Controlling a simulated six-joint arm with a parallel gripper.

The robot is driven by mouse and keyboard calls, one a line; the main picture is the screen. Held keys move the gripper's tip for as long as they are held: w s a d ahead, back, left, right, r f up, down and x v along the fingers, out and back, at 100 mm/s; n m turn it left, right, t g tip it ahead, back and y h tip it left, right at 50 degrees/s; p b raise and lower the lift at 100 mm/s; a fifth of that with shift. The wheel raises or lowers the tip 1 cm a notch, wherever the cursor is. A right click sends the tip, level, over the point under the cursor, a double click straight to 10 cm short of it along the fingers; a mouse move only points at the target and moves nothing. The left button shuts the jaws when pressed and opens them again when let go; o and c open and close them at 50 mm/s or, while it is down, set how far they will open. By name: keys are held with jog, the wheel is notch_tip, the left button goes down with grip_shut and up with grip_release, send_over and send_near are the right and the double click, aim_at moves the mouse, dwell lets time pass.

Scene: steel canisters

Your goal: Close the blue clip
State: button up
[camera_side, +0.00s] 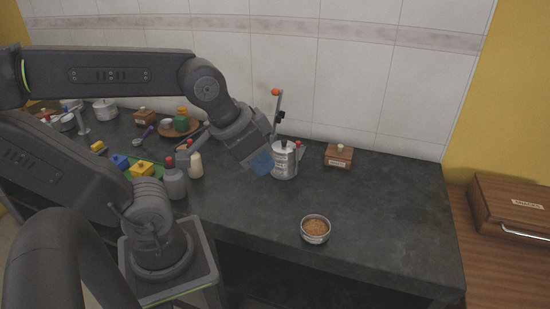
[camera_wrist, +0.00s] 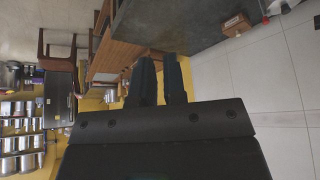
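A steel canister (camera_side: 284,161) with a dark knob on its lid stands on the counter in the side view. A thin upright lever with an orange ball (camera_side: 276,92) rises at its back, and a red tip (camera_side: 298,143) shows at its right. I cannot make out a clip that is clearly blue on the canister.
A small wooden box (camera_side: 338,156) stands right of the canister. A steel bowl of brown grains (camera_side: 315,229) sits near the front edge. A grey bottle (camera_side: 175,183), a cream bottle (camera_side: 196,165) and blue and yellow blocks (camera_side: 142,168) crowd the left. The counter's right side is clear.

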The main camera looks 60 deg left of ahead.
jog(key=o, duration=0.6)
jog(key=w+a+r, duration=0.1)
jog(key=w+a, duration=0.1)
jog(key=w, duration=0.1)
jog(key=w+a+r+m+g, duration=0.1)
jog(key=w+a, duration=0.2)
jog(key=w+a+r+g+y, duration=0.1)
jog(key=w+a, duration=0.2)
jog(key=shift+a+m, duration=0.15)
jog(key=shift+m, duration=0.15)
jog(key=shift+c, duration=0.2)
jog(key=w+a+f+m+g, duration=0.2)
jog(key=w+a, duration=0.2)
jog(key=a, duration=0.7)
jog(key=w+a+f+m+g, duration=0.1)
jog(key=w+a+f, duration=0.15)
jog(key=a, duration=0.75)
jog(key=s+a+f+m+g+h, duration=0.1)
jog(key=a+f, duration=0.2)
jog(key=a, duration=0.3)
jog(key=s+a+f+m+h, duration=0.1)
jog(key=a+f, duration=0.2)
jog(key=a, duration=0.4)
jog(key=f, duration=0.8)
jog(key=d+f, duration=0.1)
jog(key=f, duration=0.3)
jog(key=shift+f, duration=0.4)
